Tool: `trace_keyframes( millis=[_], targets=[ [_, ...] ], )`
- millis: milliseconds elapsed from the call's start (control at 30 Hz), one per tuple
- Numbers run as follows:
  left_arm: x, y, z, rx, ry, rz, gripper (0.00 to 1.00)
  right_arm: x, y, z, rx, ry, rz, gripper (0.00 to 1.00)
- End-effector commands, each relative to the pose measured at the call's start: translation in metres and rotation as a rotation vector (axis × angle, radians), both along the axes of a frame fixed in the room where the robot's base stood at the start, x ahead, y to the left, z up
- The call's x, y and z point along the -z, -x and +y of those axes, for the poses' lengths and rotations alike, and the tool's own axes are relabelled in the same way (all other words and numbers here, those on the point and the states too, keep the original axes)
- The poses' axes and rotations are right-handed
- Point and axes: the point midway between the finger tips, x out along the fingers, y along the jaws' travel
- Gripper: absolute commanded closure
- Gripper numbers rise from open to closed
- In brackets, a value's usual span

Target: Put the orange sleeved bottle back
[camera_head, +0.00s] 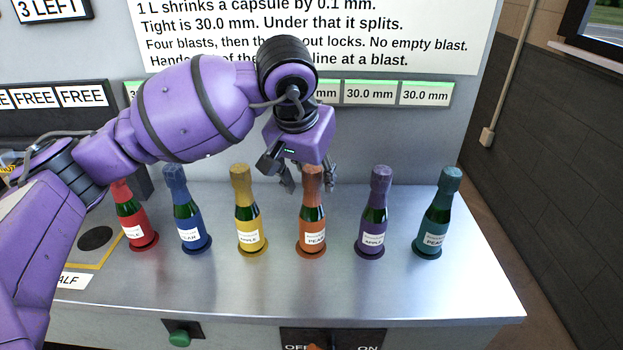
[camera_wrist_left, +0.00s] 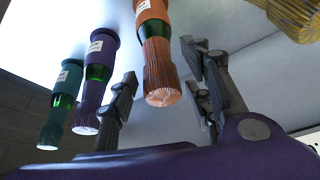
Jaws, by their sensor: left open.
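The orange sleeved bottle (camera_head: 313,226) stands upright on the metal bench, with an orange foil top, a green glass band, a white PEAR label and an orange base. My left gripper (camera_head: 308,182) is open just above and behind its top, which shows between the fingers. In the left wrist view, the bottle's ribbed orange top (camera_wrist_left: 160,75) points toward the open left gripper (camera_wrist_left: 160,68), with a finger on each side and no visible grip on it. My right gripper is not in view.
A yellow bottle (camera_head: 248,222) stands to the left, then blue (camera_head: 188,215) and red (camera_head: 129,215) ones. Purple (camera_head: 372,220) and teal (camera_head: 434,222) bottles stand to the right. The bench front (camera_head: 410,295) is clear. A green button (camera_head: 179,339) and a switch panel (camera_head: 335,338) are below.

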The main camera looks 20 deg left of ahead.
Motion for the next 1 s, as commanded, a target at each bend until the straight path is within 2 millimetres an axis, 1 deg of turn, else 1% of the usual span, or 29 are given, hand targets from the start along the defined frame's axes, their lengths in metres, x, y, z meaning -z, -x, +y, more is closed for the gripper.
trace_keyframes(
  millis=[300,400,500,700,1000],
  targets=[
    [-0.063,0.025,0.001,0.001,-0.001,-0.004,0.54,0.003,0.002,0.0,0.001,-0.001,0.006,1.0],
    [-0.08,0.032,0.001,0.001,-0.001,-0.003,0.54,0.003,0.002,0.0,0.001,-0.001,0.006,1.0],
    [-0.092,0.037,0.002,-0.001,0.0,-0.002,0.54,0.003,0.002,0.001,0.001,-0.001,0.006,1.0],
    [-0.102,0.042,0.002,0.0,0.0,0.001,0.54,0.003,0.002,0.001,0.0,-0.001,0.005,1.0],
    [-0.102,0.042,0.002,0.0,0.0,0.001,0.54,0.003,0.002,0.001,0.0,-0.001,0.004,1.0]
  ],
)
